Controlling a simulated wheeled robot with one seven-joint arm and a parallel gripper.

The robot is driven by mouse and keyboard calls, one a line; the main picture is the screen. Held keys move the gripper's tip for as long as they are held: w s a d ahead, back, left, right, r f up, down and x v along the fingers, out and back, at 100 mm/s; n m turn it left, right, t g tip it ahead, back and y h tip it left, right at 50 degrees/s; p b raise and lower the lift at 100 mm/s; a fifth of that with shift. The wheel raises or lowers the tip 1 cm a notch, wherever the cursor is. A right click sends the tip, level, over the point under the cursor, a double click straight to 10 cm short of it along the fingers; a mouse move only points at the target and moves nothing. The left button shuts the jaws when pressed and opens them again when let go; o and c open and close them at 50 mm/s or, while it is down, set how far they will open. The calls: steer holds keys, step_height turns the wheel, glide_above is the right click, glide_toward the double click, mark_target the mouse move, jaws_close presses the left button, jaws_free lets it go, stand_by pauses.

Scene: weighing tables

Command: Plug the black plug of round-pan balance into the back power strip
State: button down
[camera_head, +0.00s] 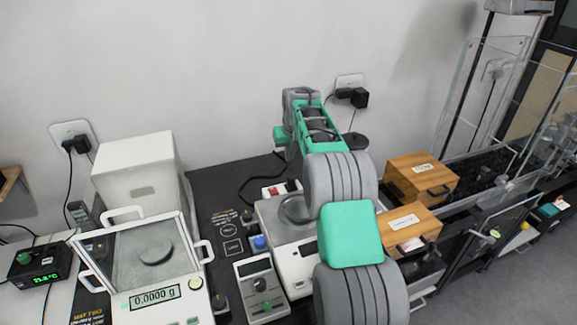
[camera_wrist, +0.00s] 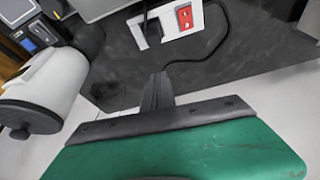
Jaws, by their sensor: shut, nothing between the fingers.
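The back power strip (camera_head: 271,191) is white with a red switch, behind the round-pan balance (camera_head: 294,210). The strip also shows at the top of the wrist view (camera_wrist: 180,38). A black plug (camera_wrist: 152,31) stands at the strip's left end there, and seems seated in a socket; its contact is not clear. In the head view this black plug (camera_head: 292,185) is at the strip's right end. A black cable runs from the strip across the dark mat. My gripper (camera_wrist: 158,92) is shut and empty, apart from plug and strip. Its fingers are hidden in the head view.
A boxed balance (camera_head: 150,260) stands at left, with a small grey meter (camera_head: 262,287) nearer the middle. Wooden boxes (camera_head: 422,176) stand at right. A white kettle-like vessel (camera_wrist: 58,85) is at left in the wrist view. The dark mat (camera_wrist: 230,62) around the fingers is mostly clear.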

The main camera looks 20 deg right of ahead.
steer(key=shift+s+r, duration=0.15)
steer(key=shift+r, duration=0.25)
